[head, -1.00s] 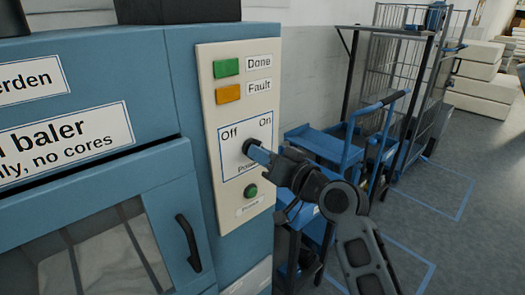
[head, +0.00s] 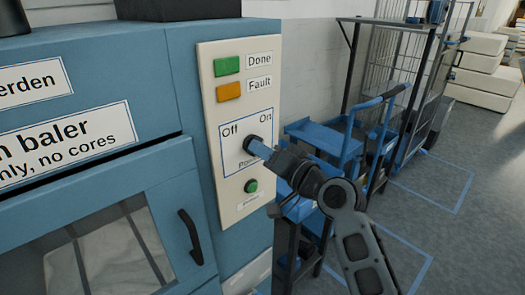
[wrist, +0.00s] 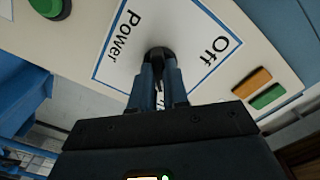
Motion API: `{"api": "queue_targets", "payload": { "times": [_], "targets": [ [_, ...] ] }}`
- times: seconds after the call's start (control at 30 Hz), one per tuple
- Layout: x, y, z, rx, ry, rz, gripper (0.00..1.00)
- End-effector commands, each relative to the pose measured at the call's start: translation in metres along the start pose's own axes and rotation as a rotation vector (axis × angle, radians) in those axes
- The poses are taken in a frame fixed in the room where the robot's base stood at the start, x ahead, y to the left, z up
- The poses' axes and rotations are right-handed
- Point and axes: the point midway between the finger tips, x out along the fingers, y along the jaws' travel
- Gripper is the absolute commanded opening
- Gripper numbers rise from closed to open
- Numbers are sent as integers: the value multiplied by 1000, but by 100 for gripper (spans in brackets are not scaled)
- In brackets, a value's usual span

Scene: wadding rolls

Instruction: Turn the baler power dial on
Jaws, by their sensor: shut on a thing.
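The baler power dial (head: 249,145) is a small round black knob on the cream control panel (head: 210,116). It sits in a blue-outlined square marked "Off" at upper left, "On" at upper right and "Power" below. My gripper (head: 257,147) comes from the right, its blue fingers closed on the dial. In the wrist view the two fingers (wrist: 160,64) grip the sides of the dial (wrist: 159,52). "Off" shows right of the dial there, "Power" at left, and the "On" label is mostly hidden behind the fingers. The dial's pointer is hidden, so its setting cannot be read.
A green "Done" lamp (head: 227,66) and orange "Fault" lamp (head: 229,90) are above the dial; a green button (head: 251,186) is below. The blue baler (head: 140,55) has a black door handle (head: 190,237). Blue carts (head: 330,140) stand behind my arm.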

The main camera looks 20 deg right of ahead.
Motion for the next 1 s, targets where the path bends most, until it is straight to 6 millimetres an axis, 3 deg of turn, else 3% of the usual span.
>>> {"api": "queue_targets", "payload": {
  "times": [0.1,0.13,0.37,0.67,1.0],
  "targets": [
    [0,1,0,2,1,1,0],
    [0,1,0,2,1,1,18],
    [0,0,0,1,0,1,40],
    [-3,1,0,0,0,1,40],
    [-53,2,1,0,2,1,40]
  ]
}}
